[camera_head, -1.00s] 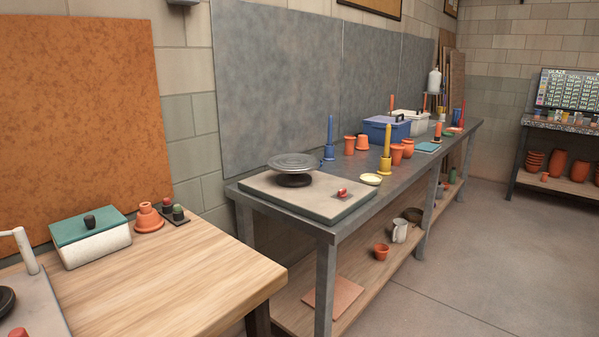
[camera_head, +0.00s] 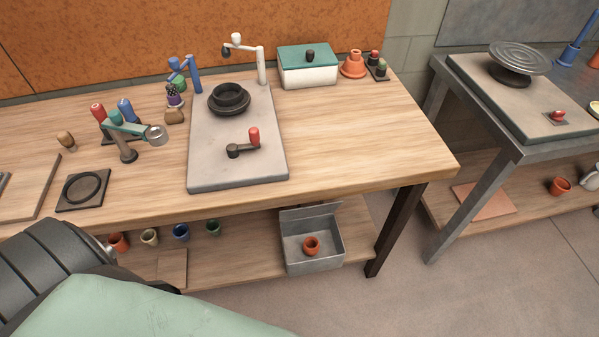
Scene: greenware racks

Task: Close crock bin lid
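A white speckled box with a teal lid (camera_head: 292,56) and a dark knob (camera_head: 310,56) stands at the back right of the wooden table, against the orange board; it looks like the crock bin. The lid lies over the box's top; I cannot tell whether it sits fully down. The white front wall (camera_head: 310,78) is in plain sight. Neither of my grippers is in view.
The wooden table (camera_head: 350,140) has clear room in front of the box. A grey slab (camera_head: 210,170) with a black wheel (camera_head: 229,98) and a red-handled crank (camera_head: 254,138) lies left of it.

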